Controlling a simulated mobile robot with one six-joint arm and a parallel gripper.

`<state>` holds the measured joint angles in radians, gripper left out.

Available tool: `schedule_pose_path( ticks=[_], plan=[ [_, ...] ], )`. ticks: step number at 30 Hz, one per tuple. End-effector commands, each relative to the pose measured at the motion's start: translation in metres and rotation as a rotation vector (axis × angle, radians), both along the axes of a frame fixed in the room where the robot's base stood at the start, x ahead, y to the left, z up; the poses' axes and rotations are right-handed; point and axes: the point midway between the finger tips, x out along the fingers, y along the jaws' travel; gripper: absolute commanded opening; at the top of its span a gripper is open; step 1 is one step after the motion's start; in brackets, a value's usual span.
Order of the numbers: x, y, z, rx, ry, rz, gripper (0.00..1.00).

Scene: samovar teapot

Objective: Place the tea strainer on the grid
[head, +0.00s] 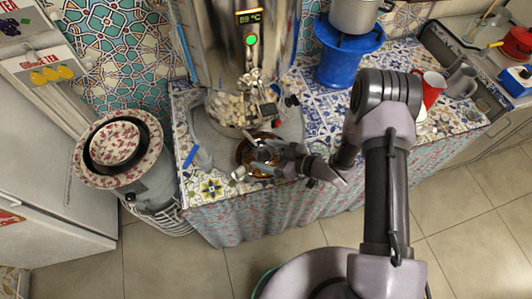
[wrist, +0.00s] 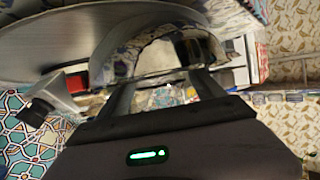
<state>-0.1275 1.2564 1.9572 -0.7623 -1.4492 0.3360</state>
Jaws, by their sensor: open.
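My gripper (head: 246,156) is over the front of the tiled counter, below the samovar's tap. Its two fingers are apart in the wrist view (wrist: 163,88), with nothing clearly held between them. A round dark-rimmed dish (head: 241,152) with a brown inside lies under my gripper and is partly hidden by it. I cannot make out the tea strainer or the grid for certain in either view; my gripper and wrist cover part of this area.
The tall steel samovar (head: 225,45) stands close behind my gripper. A blue stand (head: 347,62) bears a metal pot (head: 356,14). A red mug (head: 432,88) and a grey mug (head: 461,82) stand at the right.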

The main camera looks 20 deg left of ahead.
Motion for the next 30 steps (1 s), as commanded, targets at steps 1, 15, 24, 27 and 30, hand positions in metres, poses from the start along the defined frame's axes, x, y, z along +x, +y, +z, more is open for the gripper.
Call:
schedule_pose_path(
  ticks=[1, 15, 24, 27, 30],
  plan=[
    [0.000, 0.000, 0.000, 0.000, 0.000, 0.000, 0.78],
    [-0.019, -0.083, 0.039, 0.000, 0.000, -0.005, 0.78],
    [-0.027, -0.109, 0.047, 0.000, 0.000, 0.000, 0.78],
    [-0.012, -0.115, 0.052, -0.040, -0.011, -0.031, 0.78],
    [0.042, -0.143, 0.082, -0.206, -0.039, -0.187, 0.78]
  ],
)
